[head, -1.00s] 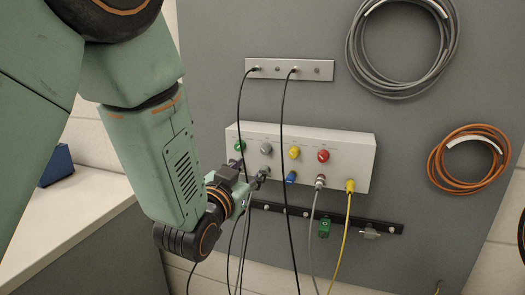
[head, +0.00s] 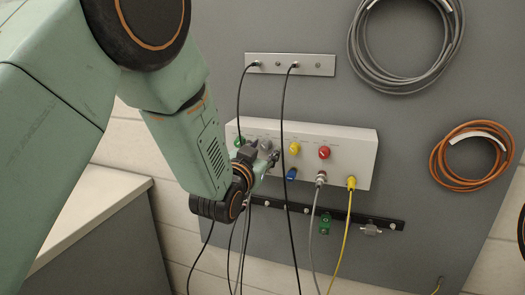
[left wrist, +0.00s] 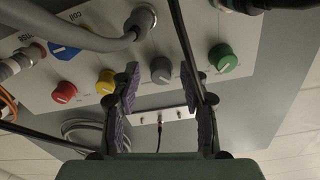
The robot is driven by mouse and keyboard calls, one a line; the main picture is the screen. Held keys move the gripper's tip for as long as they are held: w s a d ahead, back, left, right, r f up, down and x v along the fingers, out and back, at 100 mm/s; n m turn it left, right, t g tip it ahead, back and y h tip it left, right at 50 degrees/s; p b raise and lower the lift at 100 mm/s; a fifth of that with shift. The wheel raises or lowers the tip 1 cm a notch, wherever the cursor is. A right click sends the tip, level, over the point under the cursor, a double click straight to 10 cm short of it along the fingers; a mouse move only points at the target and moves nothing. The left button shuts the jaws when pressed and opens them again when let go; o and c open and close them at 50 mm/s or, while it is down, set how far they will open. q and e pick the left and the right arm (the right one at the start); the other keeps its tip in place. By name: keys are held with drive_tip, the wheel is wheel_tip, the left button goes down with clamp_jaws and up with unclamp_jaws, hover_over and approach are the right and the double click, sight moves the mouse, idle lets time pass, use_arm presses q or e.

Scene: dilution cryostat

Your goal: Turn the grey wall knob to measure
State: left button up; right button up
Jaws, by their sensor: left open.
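The grey knob (left wrist: 161,70) is on the white wall box (head: 340,150), between the green and yellow knobs. In the left wrist view it shows between the two finger tips of my left gripper (left wrist: 160,78), with space on both sides. My left gripper (head: 262,156) is open and empty in front of the box's left part. In the head view the gripper largely hides the grey knob. I cannot tell how far the fingers reach around it, nor read its setting. My right gripper is not in view.
Green (left wrist: 222,57), yellow (head: 294,148) and red (head: 324,152) knobs sit beside it, with a blue one (head: 291,174) below. A black cable (head: 283,120) hangs close right of the gripper. A grey cable and a yellow cable (head: 345,225) hang from the box.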

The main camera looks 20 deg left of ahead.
use_arm(q)
drive_tip(key=shift+s+a+r, duration=0.1)
drive_tip(key=shift+s+r, duration=0.05)
drive_tip(key=shift+s, duration=0.1)
drive_tip(key=c, duration=0.4)
clamp_jaws()
drive_tip(key=shift+m, duration=0.3)
drive_tip(key=m, duration=0.4)
drive_tip(key=shift+b, duration=0.3)
drive_tip(key=m, duration=0.4)
drive_tip(key=shift+m+b, duration=0.35)
drive_tip(key=shift+m, duration=0.05)
drive_tip(key=m, duration=0.4)
drive_tip(key=shift+b, duration=0.35)
drive_tip(key=shift+w+r+m, duration=0.1)
drive_tip(key=shift+m, duration=1.9)
